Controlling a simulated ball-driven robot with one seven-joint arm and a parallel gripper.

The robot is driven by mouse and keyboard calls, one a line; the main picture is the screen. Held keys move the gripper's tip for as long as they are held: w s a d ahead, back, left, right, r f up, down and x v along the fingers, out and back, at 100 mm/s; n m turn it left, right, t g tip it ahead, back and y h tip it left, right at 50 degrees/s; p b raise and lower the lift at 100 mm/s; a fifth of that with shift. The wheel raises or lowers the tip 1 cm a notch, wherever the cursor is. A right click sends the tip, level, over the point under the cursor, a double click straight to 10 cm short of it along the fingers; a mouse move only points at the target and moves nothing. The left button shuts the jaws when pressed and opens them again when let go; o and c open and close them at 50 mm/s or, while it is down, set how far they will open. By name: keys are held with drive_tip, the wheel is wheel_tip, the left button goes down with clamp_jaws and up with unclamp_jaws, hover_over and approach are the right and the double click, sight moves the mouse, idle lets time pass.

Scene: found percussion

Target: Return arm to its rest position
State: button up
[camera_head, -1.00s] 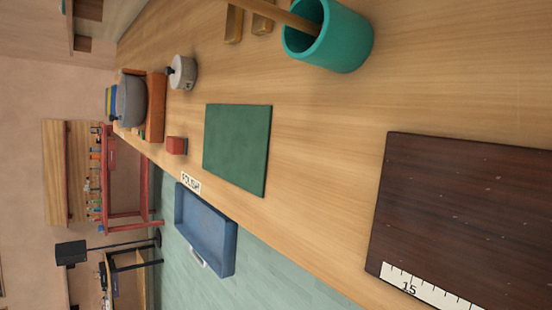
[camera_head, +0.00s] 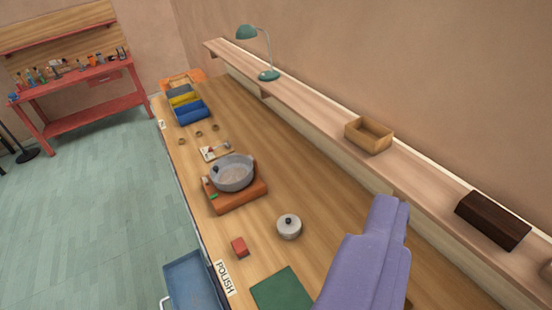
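A smooth lavender part of my own arm (camera_head: 365,265) rises from the bottom edge, right of centre, over the wooden workbench (camera_head: 330,190). It hides some of the bench top behind it. I see no fingertips, so the state of my gripper does not show.
A blue drawer (camera_head: 192,280) juts out at the front. A wall shelf (camera_head: 330,118) runs along the back.

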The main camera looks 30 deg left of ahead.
drive_tip(key=shift+w+f, duration=0.1)
drive_tip(key=shift+f, duration=0.05)
wheel_tip(320, 180, down, 8)
drive_tip(key=b, duration=0.7)
drive_tip(key=shift+r+b, duration=0.25)
drive_tip(key=shift+b, duration=0.05)
